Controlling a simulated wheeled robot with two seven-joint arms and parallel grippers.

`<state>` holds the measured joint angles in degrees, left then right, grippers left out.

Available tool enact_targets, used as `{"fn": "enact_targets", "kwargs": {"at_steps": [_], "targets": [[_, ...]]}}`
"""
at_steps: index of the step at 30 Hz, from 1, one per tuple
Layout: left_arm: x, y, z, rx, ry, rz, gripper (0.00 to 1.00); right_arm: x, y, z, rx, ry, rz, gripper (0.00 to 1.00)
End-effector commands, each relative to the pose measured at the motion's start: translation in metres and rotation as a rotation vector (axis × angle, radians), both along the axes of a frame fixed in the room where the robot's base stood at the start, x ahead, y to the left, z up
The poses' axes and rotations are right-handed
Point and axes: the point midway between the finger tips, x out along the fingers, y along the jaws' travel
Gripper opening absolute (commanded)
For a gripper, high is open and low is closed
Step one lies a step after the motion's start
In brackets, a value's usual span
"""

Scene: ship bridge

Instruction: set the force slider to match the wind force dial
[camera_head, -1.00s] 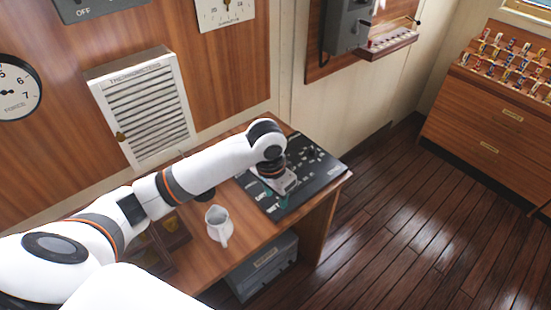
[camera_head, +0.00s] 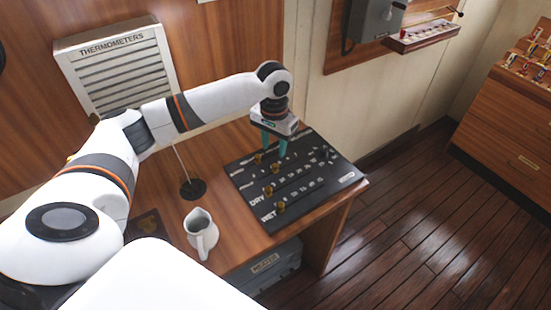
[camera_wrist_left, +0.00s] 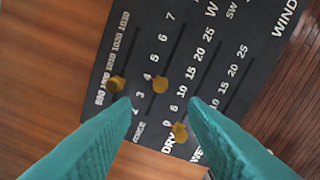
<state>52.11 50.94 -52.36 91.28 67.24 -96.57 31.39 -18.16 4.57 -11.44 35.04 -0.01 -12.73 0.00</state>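The black slider panel (camera_head: 300,190) lies on the wooden desk. In the left wrist view, the FORCE row has a brass knob (camera_wrist_left: 160,84) in its slot, beside the 4. Another knob (camera_wrist_left: 118,84) sits in the pressure row and a third (camera_wrist_left: 180,131) in the DRY row. My left gripper (camera_head: 275,153) points down over the back part of the panel. Its teal fingers are apart and empty, on either side of the knob area in the wrist view (camera_wrist_left: 160,108). Only a dark sliver of the force dial (camera_head: 1,56) shows at the left edge; its reading is out of view. My right gripper is not in view.
A white jug (camera_head: 201,236) stands on the desk left of the panel. A thin rod on a round dark base (camera_head: 193,189) stands behind it. A louvred THERMOMETERS box (camera_head: 118,70) is on the wall.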

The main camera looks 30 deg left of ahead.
Motion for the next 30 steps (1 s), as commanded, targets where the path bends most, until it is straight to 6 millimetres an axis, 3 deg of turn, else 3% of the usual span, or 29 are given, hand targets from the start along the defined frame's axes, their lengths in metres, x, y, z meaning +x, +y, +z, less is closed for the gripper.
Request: {"fn": "enact_targets", "kwargs": {"at_steps": [4,10,14,23,30], "targets": [[-0.001,0.0,-0.029,0.0,0.004,0.0,0.4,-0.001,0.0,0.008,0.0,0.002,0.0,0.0],[0.0,-0.001,-0.058,0.0,0.001,-0.001,0.4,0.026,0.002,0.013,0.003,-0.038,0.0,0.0],[0.0,0.0,-0.066,0.0,0.0,-0.001,0.4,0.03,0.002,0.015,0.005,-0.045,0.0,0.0],[0.001,0.0,-0.068,0.0,-0.002,-0.002,0.4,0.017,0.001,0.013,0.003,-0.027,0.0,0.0],[0.001,0.0,-0.068,0.0,-0.002,-0.002,0.01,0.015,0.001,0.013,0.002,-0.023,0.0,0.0]]}}
